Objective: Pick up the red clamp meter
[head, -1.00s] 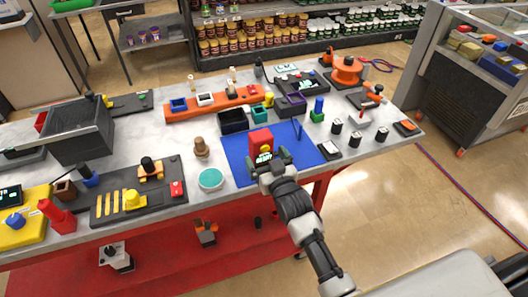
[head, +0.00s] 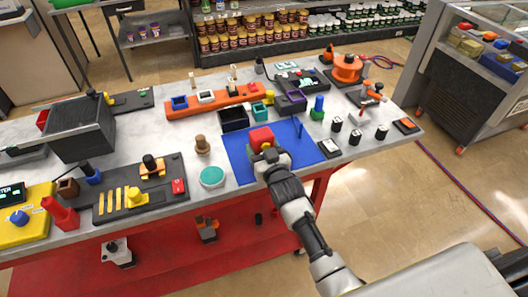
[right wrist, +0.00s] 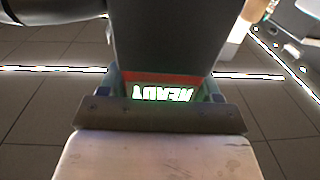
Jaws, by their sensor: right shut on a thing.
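The red clamp meter (head: 261,138) stands upright over the blue mat (head: 234,166) near the table's front edge. My right gripper (head: 267,154) comes in from the front and is shut on the meter, hiding its lower front. In the right wrist view, a red strip and lit READY text of the meter (right wrist: 160,92) show between the fingers of the gripper (right wrist: 162,98). I cannot tell whether the meter still touches the mat. My left gripper is not in view.
A teal round dish (head: 212,177) and a brown wooden knob piece (head: 202,145) stand left of the mat. A black bin (head: 233,119) stands behind it. Several small black-and-white pieces stand to the right. A thin blue upright piece (head: 298,127) is close on the right.

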